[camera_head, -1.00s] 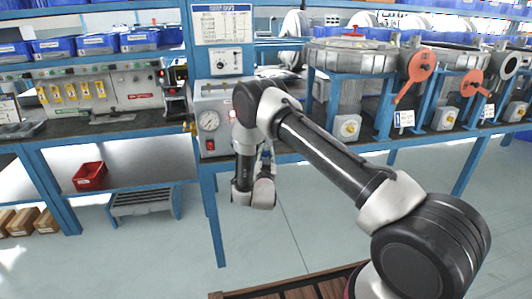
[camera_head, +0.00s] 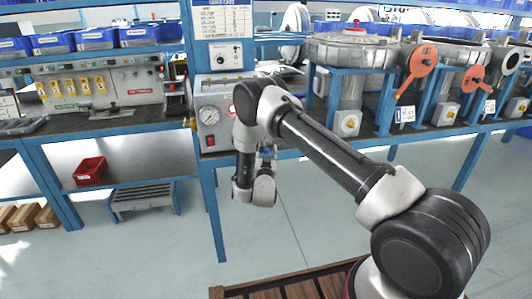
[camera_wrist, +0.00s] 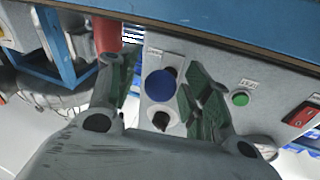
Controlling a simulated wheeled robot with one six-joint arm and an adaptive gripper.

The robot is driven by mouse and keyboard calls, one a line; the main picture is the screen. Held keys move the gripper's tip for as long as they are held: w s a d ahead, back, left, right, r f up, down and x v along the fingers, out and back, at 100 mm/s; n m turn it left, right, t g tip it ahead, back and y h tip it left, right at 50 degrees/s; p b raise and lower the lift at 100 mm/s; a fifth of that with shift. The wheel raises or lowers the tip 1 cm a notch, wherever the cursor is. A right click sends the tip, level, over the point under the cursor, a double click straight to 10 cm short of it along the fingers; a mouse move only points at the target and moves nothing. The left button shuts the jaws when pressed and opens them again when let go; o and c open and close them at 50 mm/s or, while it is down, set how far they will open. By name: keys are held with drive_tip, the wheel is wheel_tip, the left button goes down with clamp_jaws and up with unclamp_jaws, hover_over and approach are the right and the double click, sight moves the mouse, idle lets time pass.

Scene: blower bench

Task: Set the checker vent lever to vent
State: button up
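The checker is a grey box with a round gauge (camera_head: 209,115) at the bench's front edge, left of my arm in the head view. In the wrist view its grey panel (camera_wrist: 222,68) carries a blue round part (camera_wrist: 159,84) with a dark piece beside it and a white round part (camera_wrist: 160,117) with a black piece. I cannot tell which is the vent lever or read its setting. My gripper (camera_wrist: 163,85) is open, its fingers either side of the blue part in the picture. Contact is not clear. The head view mostly hides the gripper behind my wrist.
A green button (camera_wrist: 240,98) and a red switch (camera_wrist: 301,114) sit right of the fingers in the wrist view. Blower units with orange discs (camera_head: 418,65) stand right along the bench. A red bin (camera_head: 90,171) sits on the lower shelf. The floor in front is open.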

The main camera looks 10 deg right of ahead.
drive_tip(key=shift+s, duration=0.1)
drive_tip(key=v, duration=1.2)
